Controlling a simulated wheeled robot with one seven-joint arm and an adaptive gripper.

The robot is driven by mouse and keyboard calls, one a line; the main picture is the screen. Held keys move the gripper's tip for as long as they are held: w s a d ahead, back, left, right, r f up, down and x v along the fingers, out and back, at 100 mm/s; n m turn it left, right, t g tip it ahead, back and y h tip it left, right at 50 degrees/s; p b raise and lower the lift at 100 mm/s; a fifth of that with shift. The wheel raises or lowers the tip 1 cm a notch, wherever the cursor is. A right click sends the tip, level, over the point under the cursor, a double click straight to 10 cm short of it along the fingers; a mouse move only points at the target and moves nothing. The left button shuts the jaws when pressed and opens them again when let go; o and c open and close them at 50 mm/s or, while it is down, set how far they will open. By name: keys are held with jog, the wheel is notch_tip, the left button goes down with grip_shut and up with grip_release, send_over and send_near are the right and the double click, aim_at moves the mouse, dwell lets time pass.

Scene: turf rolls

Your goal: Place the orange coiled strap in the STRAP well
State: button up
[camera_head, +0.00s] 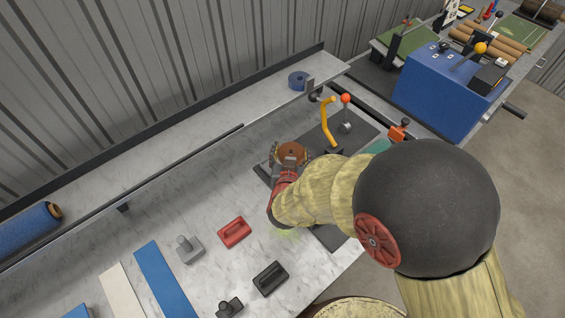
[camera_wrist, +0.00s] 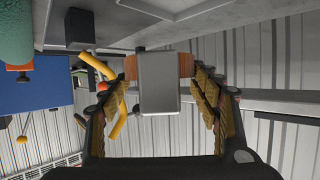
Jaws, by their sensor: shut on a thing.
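The orange coiled strap (camera_head: 291,150) is held up in my gripper (camera_head: 288,160), above the grey marbled bench. In the wrist view, my gripper (camera_wrist: 160,85) has its two padded fingers closed on either side of the strap. The strap's orange edges (camera_wrist: 187,64) show there behind a flat grey plate (camera_wrist: 158,88), which hides its middle. A dark grey panel (camera_head: 262,173) lies beneath and beside my gripper, partly covered by my arm. I cannot make out any STRAP label or tell which recess is the STRAP well.
A yellow curved handle (camera_head: 326,118) and red-knobbed lever (camera_head: 345,99) stand right of my gripper. Red (camera_head: 235,232) and black (camera_head: 270,278) handled blocks lie in front. A blue machine (camera_head: 440,100) stands at back right.

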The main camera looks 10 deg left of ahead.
aim_at(283, 155)
jog(key=a+f, duration=0.1)
jog(key=w+a+f, duration=0.1)
jog(key=f, duration=0.1)
jog(key=w+a+f+b, duration=0.1)
jog(key=shift+w+f, duration=0.1)
jog(key=shift+f, duration=0.25)
jog(key=shift+w+f+b, duration=0.15)
jog(key=shift+f+b, duration=0.7)
jog(key=shift+f, duration=0.85)
jog(key=shift+f, duration=0.45)
jog(key=shift+f+b, duration=0.2)
jog(key=shift+b, duration=0.2)
jog(key=o, duration=1.2)
